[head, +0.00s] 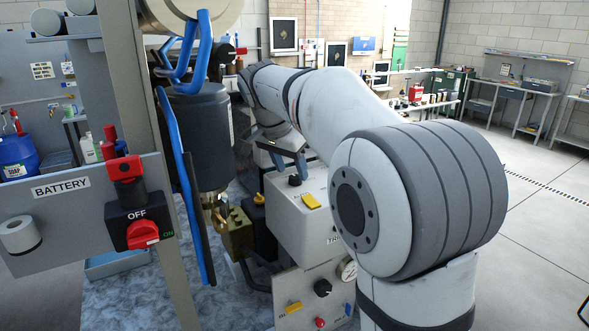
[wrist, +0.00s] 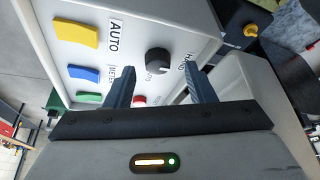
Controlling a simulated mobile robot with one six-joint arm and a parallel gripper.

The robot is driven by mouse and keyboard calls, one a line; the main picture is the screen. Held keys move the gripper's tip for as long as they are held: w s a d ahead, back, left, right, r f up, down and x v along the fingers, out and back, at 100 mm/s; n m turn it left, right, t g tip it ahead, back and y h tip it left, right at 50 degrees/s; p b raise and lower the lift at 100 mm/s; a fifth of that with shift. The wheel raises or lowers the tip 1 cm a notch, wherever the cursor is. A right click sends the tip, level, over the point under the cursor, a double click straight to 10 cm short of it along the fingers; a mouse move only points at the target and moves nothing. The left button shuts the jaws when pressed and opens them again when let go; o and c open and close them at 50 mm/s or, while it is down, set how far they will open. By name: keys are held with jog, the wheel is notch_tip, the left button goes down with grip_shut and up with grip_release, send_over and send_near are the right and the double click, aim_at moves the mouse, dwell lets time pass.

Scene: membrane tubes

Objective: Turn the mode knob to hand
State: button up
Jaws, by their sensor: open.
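The mode knob (wrist: 157,61) is black and round, on a pale panel in the wrist view. The word AUTO is printed to its left beside a yellow plate. A partly hidden label, seemingly HAND, is to its right. Which way the knob points is hard to tell. My gripper (wrist: 160,82) is open, with one finger to each side of the knob in the picture; no contact is visible. In the head view my gripper (head: 289,160) hangs just above a dark knob (head: 295,180) on top of a white box (head: 290,218).
The panel also carries a yellow plate (wrist: 76,34), a blue plate (wrist: 84,74), a green plate (wrist: 88,98) and a red button (wrist: 139,100). A lower panel has another black knob (head: 323,288). A black tank (head: 197,140) and blue hoses stand left of the box.

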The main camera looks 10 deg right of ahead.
jog(key=shift+x, duration=0.9)
jog(key=shift+s, duration=0.1)
jog(key=shift+c, duration=0.3)
jog(key=c, duration=0.9)
